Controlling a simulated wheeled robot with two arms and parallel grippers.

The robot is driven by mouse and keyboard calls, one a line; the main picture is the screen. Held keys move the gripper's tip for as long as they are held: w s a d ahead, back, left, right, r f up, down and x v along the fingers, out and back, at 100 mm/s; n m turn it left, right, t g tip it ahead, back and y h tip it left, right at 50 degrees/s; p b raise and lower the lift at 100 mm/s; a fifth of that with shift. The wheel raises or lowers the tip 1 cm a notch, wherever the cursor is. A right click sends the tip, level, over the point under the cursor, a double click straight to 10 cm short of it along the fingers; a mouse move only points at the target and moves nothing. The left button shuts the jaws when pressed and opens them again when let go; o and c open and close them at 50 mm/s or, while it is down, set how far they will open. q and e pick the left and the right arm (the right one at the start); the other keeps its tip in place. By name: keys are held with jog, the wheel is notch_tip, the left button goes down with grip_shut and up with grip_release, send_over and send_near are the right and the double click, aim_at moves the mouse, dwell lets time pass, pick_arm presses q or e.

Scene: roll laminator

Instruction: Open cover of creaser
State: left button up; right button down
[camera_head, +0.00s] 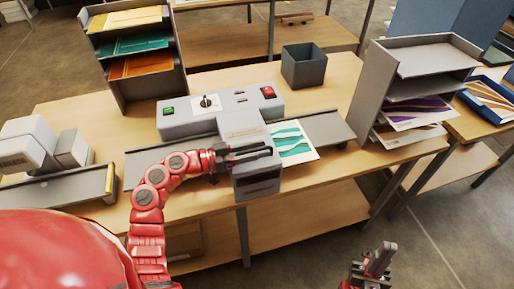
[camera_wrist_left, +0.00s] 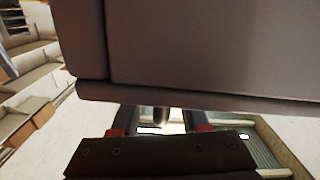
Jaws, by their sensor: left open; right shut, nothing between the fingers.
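The grey creaser (camera_head: 192,124) stands on the wooden table, with a green button, a knob and a red switch on its panel. Its cover (camera_head: 239,122) is the block that juts toward me, and it looks shut. My left gripper (camera_head: 258,153) is open at the front part of the cover, its fingers pointing right across it. In the left wrist view a large grey surface (camera_wrist_left: 200,50), likely the cover, fills the top, and the fingers (camera_wrist_left: 160,118) reach up to its lower edge; contact cannot be told. My right gripper (camera_head: 384,256) is shut and empty, low in front of the table.
A printed sheet (camera_head: 291,140) lies on the creaser's right side tray (camera_head: 335,132). Paper racks stand behind left (camera_head: 106,60) and at right (camera_head: 366,92). A dark open bin (camera_head: 303,66) is behind the creaser. Another grey device (camera_head: 30,145) stands at left. The floor in front is clear.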

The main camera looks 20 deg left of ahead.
pick_arm(q)
grip_shut()
dwell(1.3)
